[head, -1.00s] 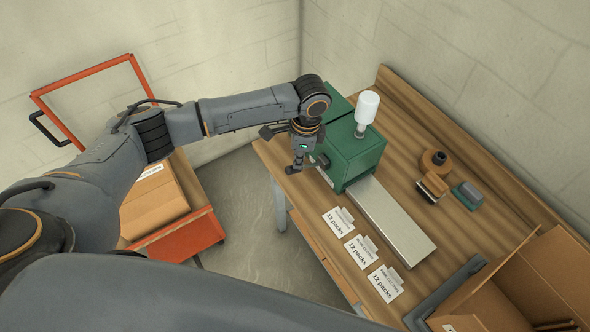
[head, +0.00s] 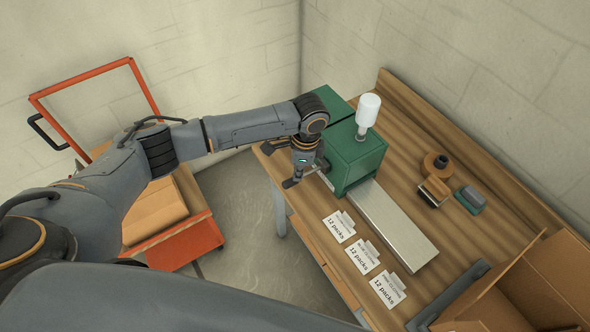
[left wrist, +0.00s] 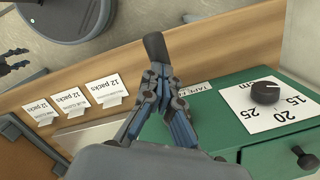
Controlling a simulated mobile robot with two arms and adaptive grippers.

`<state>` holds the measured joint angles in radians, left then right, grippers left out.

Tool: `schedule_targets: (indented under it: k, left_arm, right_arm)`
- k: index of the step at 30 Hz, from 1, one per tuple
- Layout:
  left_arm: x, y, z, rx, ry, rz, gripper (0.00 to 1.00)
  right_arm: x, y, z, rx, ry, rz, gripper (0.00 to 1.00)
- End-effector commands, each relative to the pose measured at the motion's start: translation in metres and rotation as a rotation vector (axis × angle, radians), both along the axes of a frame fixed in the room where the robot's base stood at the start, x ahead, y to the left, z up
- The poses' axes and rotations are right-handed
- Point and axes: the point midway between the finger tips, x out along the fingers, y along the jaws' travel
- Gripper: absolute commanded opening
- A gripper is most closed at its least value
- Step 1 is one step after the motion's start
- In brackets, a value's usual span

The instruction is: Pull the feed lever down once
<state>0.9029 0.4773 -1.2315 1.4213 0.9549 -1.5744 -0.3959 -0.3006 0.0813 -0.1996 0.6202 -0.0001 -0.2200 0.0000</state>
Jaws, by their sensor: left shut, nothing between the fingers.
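The green machine (head: 357,160) stands at the table's far end, with a white bottle (head: 367,110) on top. A lever with a black grip (left wrist: 154,46) shows just beyond my left fingertips in the left wrist view. My left gripper (head: 290,182) is shut and empty beside the machine's left face; it also shows in the left wrist view (left wrist: 158,78). Whether its fingers touch the lever I cannot tell. The fingers partly cover a label on the machine's edge. A dark gripper (left wrist: 14,60), seemingly my right one, shows at the left wrist view's edge.
A metal chute (head: 393,228) runs from the machine, with several "12 packs" cards (head: 364,254) alongside. A dial (left wrist: 264,93) sits on the machine. A tape roll (head: 436,164) and an open carton (head: 540,285) lie to the right. An orange cart (head: 187,243) stands left.

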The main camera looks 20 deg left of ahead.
Motion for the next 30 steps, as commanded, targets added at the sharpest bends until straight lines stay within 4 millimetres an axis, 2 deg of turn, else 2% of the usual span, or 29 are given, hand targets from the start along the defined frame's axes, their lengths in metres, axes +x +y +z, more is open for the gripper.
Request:
schedule_targets:
  k: [6,14,23,26,30]
  left_arm:
    - [0.001,-0.003,0.002,-0.001,0.0,-0.001,0.0]
    - [0.008,-0.03,0.012,-0.002,0.001,-0.002,0.0]
    - [0.009,-0.029,0.011,0.0,0.0,-0.001,0.0]
    - [0.01,-0.03,0.018,-0.001,-0.001,-0.001,0.0]
    - [0.011,-0.033,0.042,-0.002,-0.005,-0.002,0.0]
  right_arm:
    - [0.0,0.002,0.002,0.002,-0.001,-0.001,0.4]
    - [0.0,0.004,0.014,0.004,0.0,-0.001,0.4]
    - [0.002,-0.001,0.012,-0.001,-0.002,0.001,0.4]
    - [0.001,0.0,0.012,-0.001,-0.001,0.001,0.4]
    - [0.001,0.0,0.013,0.0,-0.001,0.001,0.4]
